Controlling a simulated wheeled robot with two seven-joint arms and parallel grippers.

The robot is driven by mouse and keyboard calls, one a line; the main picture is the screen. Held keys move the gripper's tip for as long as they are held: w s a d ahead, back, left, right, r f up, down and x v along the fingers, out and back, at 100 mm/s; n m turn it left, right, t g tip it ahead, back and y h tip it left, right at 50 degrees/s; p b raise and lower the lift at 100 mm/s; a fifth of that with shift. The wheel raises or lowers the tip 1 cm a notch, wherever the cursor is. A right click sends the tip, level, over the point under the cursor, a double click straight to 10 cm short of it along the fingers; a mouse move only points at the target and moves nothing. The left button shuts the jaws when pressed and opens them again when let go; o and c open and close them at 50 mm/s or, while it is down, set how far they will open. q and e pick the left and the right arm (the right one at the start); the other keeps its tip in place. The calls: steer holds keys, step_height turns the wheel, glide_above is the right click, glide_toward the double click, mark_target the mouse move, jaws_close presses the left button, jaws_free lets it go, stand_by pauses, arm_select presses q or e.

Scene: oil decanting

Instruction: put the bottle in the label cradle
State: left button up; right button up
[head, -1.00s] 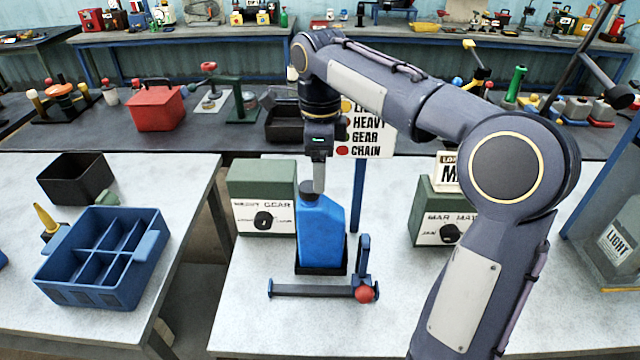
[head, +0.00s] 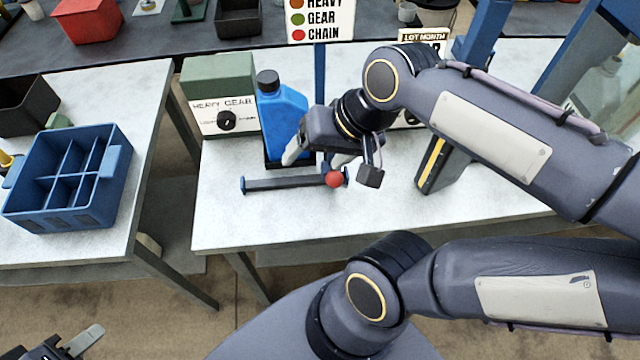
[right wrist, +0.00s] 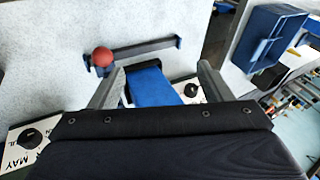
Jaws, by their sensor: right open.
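The blue bottle (head: 281,115) with its dark cap (head: 268,80) stands upright, its foot in a low black base (head: 273,164), which appears to be the label cradle. A dark bar (head: 285,183) with blue ends and a red ball (head: 334,180) lie in front. My right gripper (head: 316,160) is open at the front right of the bottle, low over the bar. In the right wrist view the bottle (right wrist: 152,86) shows between the two spread fingers; contact cannot be told. My left gripper (head: 72,346) is at the bottom left corner, partly cut off, away from the bottle.
A green box (head: 218,75) with a dial stands left of the bottle. A divided blue crate (head: 25,205) sits on the left table, across a gap. A yellow-striped dark device (head: 440,165) stands to the right. The white table's front (head: 250,225) is clear.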

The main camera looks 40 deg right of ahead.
steer(key=s+f+n, duration=0.1)
steer(key=s+a+f+n, duration=0.1)
steer(key=s+a+f+n+t, duration=0.1)
steer(key=f, duration=0.1)
steer(key=shift+s+n+y, duration=0.1)
steer(key=shift+n+y, duration=0.2)
steer(key=shift+n, duration=0.1)
stand_by(1.5)
